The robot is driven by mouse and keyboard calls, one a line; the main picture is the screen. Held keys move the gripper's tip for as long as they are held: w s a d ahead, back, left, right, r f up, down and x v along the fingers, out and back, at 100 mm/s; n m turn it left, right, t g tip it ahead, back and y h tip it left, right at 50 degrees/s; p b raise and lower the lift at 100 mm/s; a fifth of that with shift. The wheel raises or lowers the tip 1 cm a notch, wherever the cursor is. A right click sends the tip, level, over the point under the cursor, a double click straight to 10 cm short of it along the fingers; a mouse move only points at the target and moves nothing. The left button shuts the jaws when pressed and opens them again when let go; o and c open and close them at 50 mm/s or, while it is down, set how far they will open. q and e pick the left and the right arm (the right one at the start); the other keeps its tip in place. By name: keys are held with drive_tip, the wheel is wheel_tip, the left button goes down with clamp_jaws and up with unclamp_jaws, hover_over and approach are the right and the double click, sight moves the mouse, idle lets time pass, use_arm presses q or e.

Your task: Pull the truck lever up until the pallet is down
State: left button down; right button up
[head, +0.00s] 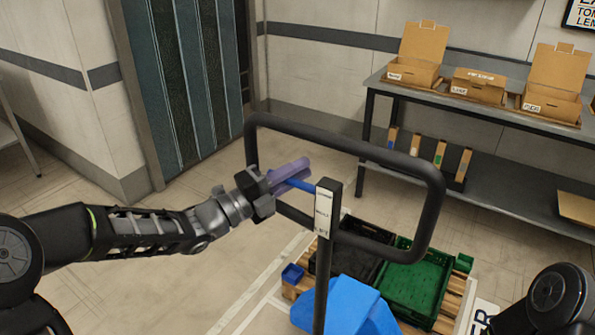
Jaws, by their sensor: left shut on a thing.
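The pallet truck's black loop handle (345,146) stands on a dark post (322,262) with a white label. A blue lever (304,185) sticks out to the left near the top of the post. My left gripper (290,176), with purple fingers, comes in from the left and is shut on the lever. The fingers hide the lever's outer end. The wooden pallet (455,302) lies behind the post, above the blue truck body (350,306). I cannot tell whether the pallet touches the floor. My right gripper is not in view.
A green crate (416,284) and a black crate (350,250) stand on the pallet. A grey shelf table (470,106) with open cardboard boxes (413,72) stands at the back right. The strip-curtain doorway (190,80) is at the back left. Floor to the left is clear.

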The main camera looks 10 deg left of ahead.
use_arm(q)
drive_tip(key=r+m+g+b, duration=0.1)
drive_tip(key=m, duration=0.1)
drive_tip(key=d+r+m+g+y+b, duration=0.1)
drive_tip(key=r+m+b, duration=0.1)
drive_tip(key=shift+s+m+b, duration=0.2)
drive_tip(key=shift+m+b, duration=0.1)
drive_tip(key=shift+m, duration=0.1)
drive_tip(key=c, duration=1.4)
unclamp_jaws()
drive_tip(key=shift+a+r, duration=0.1)
drive_tip(key=shift+o, duration=0.2)
drive_tip(key=shift+a, duration=0.1)
